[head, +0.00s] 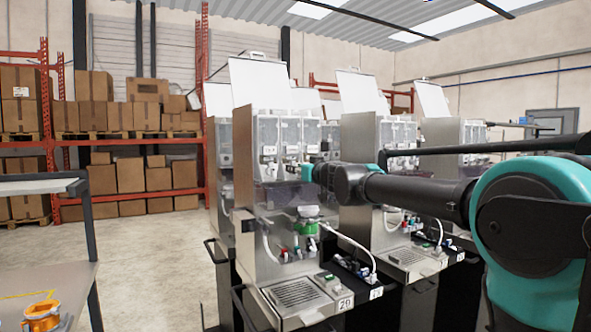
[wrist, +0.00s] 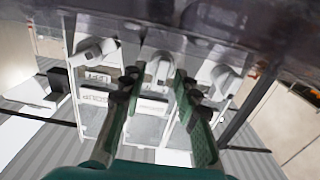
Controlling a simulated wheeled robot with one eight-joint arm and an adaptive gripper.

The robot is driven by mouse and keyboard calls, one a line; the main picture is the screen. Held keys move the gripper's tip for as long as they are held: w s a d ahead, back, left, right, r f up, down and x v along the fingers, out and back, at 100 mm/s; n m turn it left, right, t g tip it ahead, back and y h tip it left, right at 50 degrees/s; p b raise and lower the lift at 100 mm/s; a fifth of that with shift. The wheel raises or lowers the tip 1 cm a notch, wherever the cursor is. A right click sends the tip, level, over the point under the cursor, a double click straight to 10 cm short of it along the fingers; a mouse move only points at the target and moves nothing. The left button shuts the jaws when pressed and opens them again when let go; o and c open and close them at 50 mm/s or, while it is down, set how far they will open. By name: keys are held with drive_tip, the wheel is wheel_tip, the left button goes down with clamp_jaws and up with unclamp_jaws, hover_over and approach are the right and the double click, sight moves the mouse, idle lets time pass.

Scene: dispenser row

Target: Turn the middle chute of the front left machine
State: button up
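The front left machine (head: 243,165) is a tall metal dispenser with clear canisters and a raised white lid, left of the picture's centre in the head view. In the wrist view three white chutes show in a row: a left one (wrist: 93,50), the middle chute (wrist: 160,68) and a right one (wrist: 228,78). My gripper (wrist: 158,90) is open, with one dark-tipped green finger on each side of the middle chute. I cannot tell whether the fingers touch it. In the head view my arm reaches in from the right, and the fingertips and chutes are mostly hidden.
A green part (head: 306,229) sits below the chute area, above a drip tray (head: 297,292). More machines (head: 372,150) stand close on the right. A table (head: 45,270) with an orange object (head: 42,314) is at the left. Open floor (head: 150,245) lies between.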

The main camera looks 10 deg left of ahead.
drive_tip(key=shift+w+a, duration=0.25)
drive_tip(key=shift+w, duration=0.1)
clamp_jaws()
